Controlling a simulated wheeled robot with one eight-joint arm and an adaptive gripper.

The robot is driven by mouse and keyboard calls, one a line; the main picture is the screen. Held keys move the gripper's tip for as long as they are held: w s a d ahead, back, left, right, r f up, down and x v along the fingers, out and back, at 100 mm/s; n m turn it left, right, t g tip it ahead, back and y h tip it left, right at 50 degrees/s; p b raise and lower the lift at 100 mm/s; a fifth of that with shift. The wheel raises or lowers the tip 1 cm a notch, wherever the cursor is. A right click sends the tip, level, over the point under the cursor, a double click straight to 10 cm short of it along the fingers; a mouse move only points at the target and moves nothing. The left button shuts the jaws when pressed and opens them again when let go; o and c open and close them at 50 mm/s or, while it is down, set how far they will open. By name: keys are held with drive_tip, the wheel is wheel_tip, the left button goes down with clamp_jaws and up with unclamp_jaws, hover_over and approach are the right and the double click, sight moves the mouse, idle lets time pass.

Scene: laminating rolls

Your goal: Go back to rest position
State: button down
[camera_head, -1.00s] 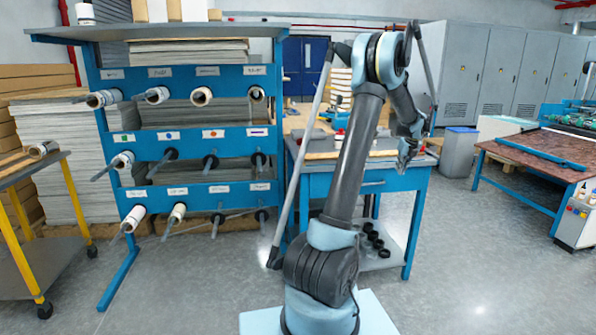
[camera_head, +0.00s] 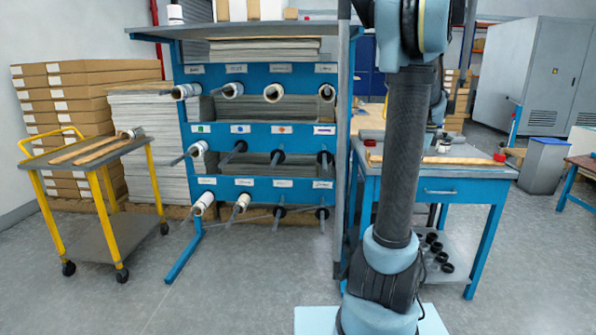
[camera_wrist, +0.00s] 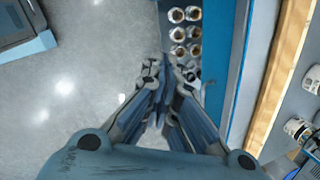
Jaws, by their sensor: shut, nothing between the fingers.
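My gripper (camera_wrist: 165,75) shows in the wrist view with its fingers together and nothing between them. It hangs over the grey floor, beside the blue workbench (camera_wrist: 235,75). In the head view my arm stands upright in front of the workbench (camera_head: 450,190) and hides part of it. The gripper itself is hidden there or too hard to make out.
A blue rack (camera_head: 262,131) holding rolls on pegs stands left of the bench. A yellow-framed cart (camera_head: 108,228) with a roll (camera_head: 131,132) stands at the far left. A grey bin (camera_head: 543,166) stands right. The front floor is clear.

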drive_tip(key=s+a+f+n, duration=0.3)
drive_tip(key=s+a+n, duration=0.8)
drive_tip(key=s+a, duration=0.5)
drive_tip(key=s+a+f+n, duration=0.4)
drive_tip(key=s+f+n, duration=0.1)
drive_tip(key=s+n, duration=0.1)
drive_tip(key=s+a+f+n+g, duration=0.1)
drive_tip(key=s+a+f+n, duration=0.3)
drive_tip(key=s, duration=0.4)
drive_tip(key=shift+f+n, duration=0.6)
drive_tip(key=shift+n, duration=0.3)
drive_tip(key=shift+s, duration=0.1)
